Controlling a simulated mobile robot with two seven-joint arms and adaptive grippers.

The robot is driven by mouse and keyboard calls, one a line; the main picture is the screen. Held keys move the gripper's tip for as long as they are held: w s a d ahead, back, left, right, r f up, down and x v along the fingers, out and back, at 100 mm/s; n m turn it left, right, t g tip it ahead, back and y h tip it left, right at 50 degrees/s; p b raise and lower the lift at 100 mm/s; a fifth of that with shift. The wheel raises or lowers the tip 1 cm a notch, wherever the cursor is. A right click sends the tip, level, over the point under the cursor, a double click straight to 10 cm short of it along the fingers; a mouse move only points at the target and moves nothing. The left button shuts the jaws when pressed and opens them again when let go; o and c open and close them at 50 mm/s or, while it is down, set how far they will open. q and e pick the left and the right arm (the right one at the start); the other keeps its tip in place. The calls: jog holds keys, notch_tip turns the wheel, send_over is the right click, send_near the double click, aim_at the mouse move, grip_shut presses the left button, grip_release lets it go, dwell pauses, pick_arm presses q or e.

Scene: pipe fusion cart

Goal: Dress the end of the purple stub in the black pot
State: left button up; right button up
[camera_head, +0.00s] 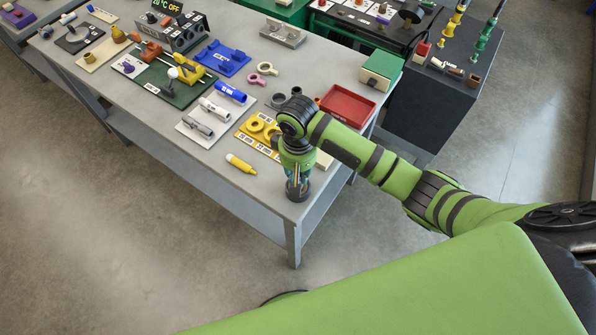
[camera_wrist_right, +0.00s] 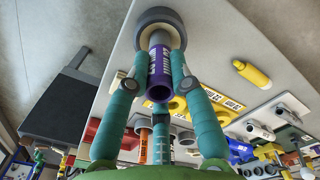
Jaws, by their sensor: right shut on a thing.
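My right gripper (camera_head: 297,178) is at the near corner of the table and points down. The stub's far end is grey and lies over the mouth of the black pot (camera_wrist_right: 149,19), a round dark ring on the table corner. I cannot tell how deep the end sits in it. In the head view the pot (camera_head: 298,194) shows just under the fingers. My left gripper is out of view.
A yellow bottle-like piece (camera_head: 240,163) lies left of the gripper. The table edge is close beside the pot.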

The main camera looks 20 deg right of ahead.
jog(key=shift+m, duration=0.6)
jog(key=shift+w+r, duration=0.1)
jog(key=shift+r, duration=2.9)
